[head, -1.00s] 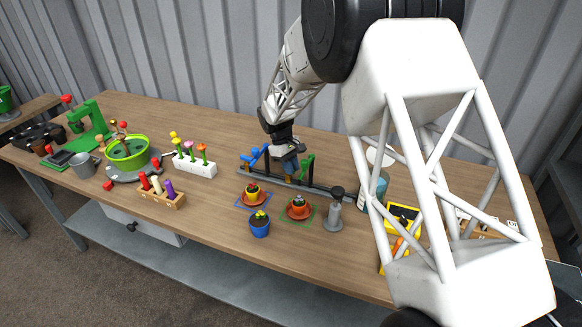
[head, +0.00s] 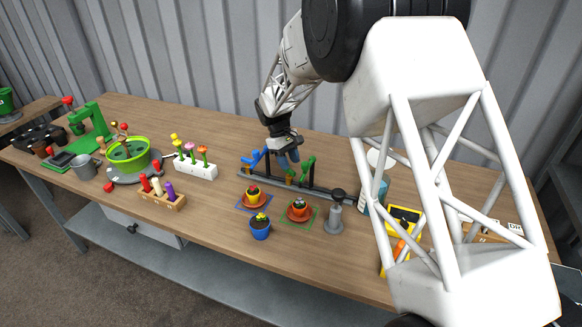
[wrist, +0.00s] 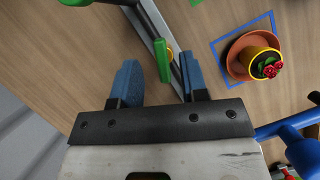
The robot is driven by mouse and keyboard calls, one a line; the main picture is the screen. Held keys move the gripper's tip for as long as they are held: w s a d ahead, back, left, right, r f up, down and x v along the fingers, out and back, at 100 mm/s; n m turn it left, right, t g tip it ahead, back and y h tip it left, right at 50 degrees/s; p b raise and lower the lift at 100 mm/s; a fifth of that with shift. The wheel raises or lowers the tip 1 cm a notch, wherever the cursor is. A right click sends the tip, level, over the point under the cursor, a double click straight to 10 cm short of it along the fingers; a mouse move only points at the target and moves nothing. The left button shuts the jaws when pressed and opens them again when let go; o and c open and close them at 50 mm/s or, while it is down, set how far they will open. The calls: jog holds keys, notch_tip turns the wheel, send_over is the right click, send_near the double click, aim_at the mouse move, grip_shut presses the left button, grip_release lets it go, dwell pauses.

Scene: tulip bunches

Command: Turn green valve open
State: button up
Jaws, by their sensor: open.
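The green valve (head: 307,168) stands on a dark rail toward the back of the table, right of a blue valve (head: 252,158). My gripper (head: 287,158) hangs over the rail, just left of the green valve's upright part. In the wrist view, my gripper (wrist: 159,82) has its two blue fingers apart. The blue valve (wrist: 290,128) is at the lower right, partly cut off.
A yellow pot (head: 253,196) sits on a saucer in a blue square, and an orange pot (head: 298,208) in a green square, both in front of the rail. A blue pot (head: 260,229) and a grey bottle-like item (head: 334,219) stand nearby. A white flower block (head: 195,168) is left.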

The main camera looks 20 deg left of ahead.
jog(key=shift+v, duration=2.25)
jog(key=shift+m, duration=0.3)
